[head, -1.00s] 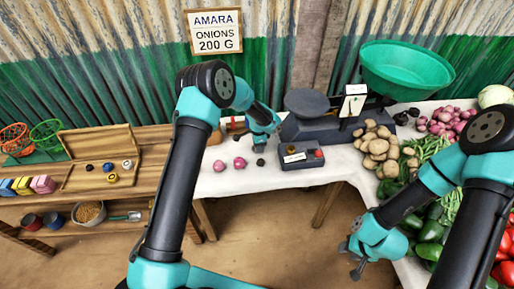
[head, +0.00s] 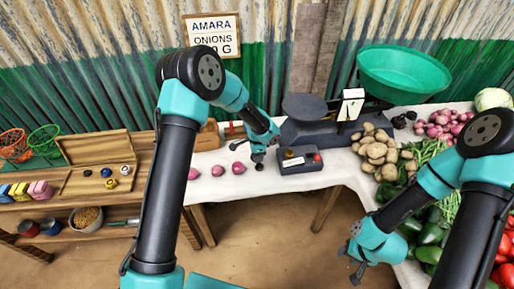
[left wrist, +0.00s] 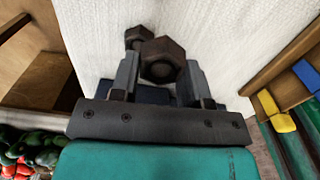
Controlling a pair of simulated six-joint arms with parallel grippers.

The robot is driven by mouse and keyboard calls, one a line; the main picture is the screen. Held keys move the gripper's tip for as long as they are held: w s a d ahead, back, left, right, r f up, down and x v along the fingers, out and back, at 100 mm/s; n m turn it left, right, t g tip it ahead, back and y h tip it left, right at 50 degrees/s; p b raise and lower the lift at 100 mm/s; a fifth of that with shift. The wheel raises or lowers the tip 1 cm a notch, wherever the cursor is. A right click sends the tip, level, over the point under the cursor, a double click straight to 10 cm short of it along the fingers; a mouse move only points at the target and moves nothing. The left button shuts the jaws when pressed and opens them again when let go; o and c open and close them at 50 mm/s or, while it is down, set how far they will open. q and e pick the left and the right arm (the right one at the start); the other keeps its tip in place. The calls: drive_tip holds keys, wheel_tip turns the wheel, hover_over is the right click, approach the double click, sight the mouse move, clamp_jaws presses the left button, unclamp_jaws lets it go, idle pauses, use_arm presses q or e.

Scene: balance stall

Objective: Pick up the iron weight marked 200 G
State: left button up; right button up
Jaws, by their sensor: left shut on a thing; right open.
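My left gripper (left wrist: 160,83) is shut on a dark, rusty hexagonal iron weight (left wrist: 163,58), which sits between its fingers in the left wrist view. A second, smaller-looking iron weight (left wrist: 138,36) shows just beyond it on the white cloth. No marking is readable on either weight. In the head view my left gripper (head: 258,153) is low over the cloth, left of the grey box, with a small dark weight (head: 259,166) at its tip. I cannot tell whether the held weight is clear of the cloth. My right gripper (head: 355,262) is open and empty in front of the table.
A balance scale (head: 318,133) with a green pan (head: 404,73) stands behind the grey box (head: 298,160). Several onions (head: 217,170) lie left of the gripper. Potatoes (head: 375,150) are to the right. A wooden tray (head: 100,183) holds small weights. A price sign (head: 211,35) is partly covered by my arm.

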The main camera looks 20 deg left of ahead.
use_arm(q)
drive_tip(key=s+d, duration=0.1)
drive_tip(key=s, duration=0.5)
drive_tip(key=s+d+r, duration=0.1)
drive_tip(key=s, duration=0.2)
drive_tip(key=shift+s+d, duration=0.15)
drive_tip(key=shift+d, duration=0.15)
